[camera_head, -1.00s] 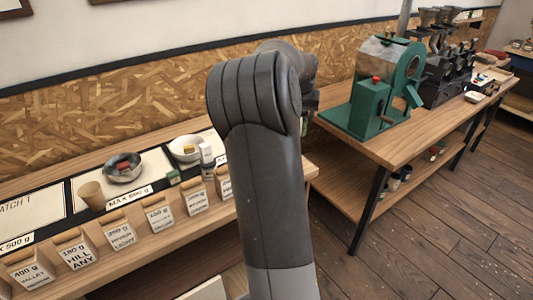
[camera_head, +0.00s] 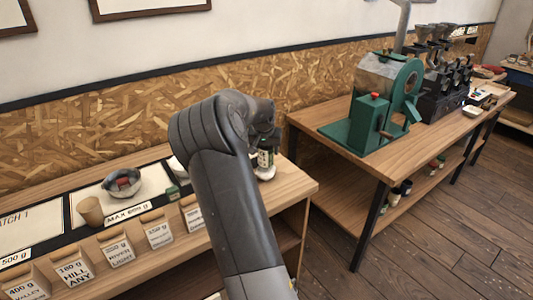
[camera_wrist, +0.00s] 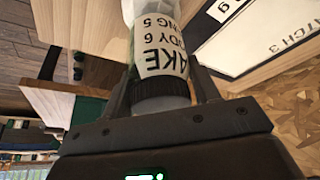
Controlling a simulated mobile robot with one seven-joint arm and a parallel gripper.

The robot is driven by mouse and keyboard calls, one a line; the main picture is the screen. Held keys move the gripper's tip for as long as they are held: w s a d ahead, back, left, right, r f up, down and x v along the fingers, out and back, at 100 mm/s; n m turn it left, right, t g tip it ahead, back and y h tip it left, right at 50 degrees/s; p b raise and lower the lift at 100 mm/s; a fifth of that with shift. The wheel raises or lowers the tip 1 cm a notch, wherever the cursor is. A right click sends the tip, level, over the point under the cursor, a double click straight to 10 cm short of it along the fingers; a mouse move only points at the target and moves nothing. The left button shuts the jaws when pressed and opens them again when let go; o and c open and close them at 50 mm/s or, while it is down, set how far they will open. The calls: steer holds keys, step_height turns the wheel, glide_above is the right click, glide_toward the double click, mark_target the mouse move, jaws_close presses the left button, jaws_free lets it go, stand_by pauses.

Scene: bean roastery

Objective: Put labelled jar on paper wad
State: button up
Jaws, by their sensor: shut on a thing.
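The labelled jar (camera_head: 265,159) is upright in the head view, near the right end of the wooden counter. It is dark green with a pale label. In the wrist view the jar (camera_wrist: 158,42) shows black lettering on a white label and a black lid. My gripper (camera_wrist: 160,90) is shut on the jar at its lid end. In the head view my arm hides most of the gripper. A white lump that looks like the paper wad (camera_head: 265,174) is directly under the jar. I cannot tell whether they touch. Crumpled white also shows in the wrist view (camera_wrist: 118,12).
A metal bowl (camera_head: 122,183), a paper cup (camera_head: 90,211) and a small green box (camera_head: 173,192) are on the counter (camera_head: 300,187). Labelled bins line its front. A green roaster (camera_head: 383,95) stands on a separate table at right. Counter right of the jar is clear.

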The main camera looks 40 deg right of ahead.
steer(key=shift+f, duration=0.85)
steer(key=o, duration=1.1)
steer(key=shift+f, duration=0.15)
steer(key=v, duration=1.1)
steer(key=s+a+r+n+t+y, duration=0.15)
steer(key=s+a+r, duration=0.25)
steer(key=s+a, duration=0.55)
steer(key=s+a+r+n+y, duration=0.35)
steer(key=s+a, duration=0.35)
steer(key=a, duration=0.5)
steer(key=s+a+f+n+h, duration=0.1)
steer(key=s+a+n, duration=0.1)
steer(key=s+a, duration=0.3)
steer(key=s+a+f+n, duration=0.1)
steer(key=s+a+n, duration=0.1)
steer(key=s+a, duration=0.4)
steer(key=s+t, duration=0.1)
steer(key=s, duration=0.4)
steer(key=shift+s+h, duration=0.25)
steer(key=shift+h, duration=0.15)
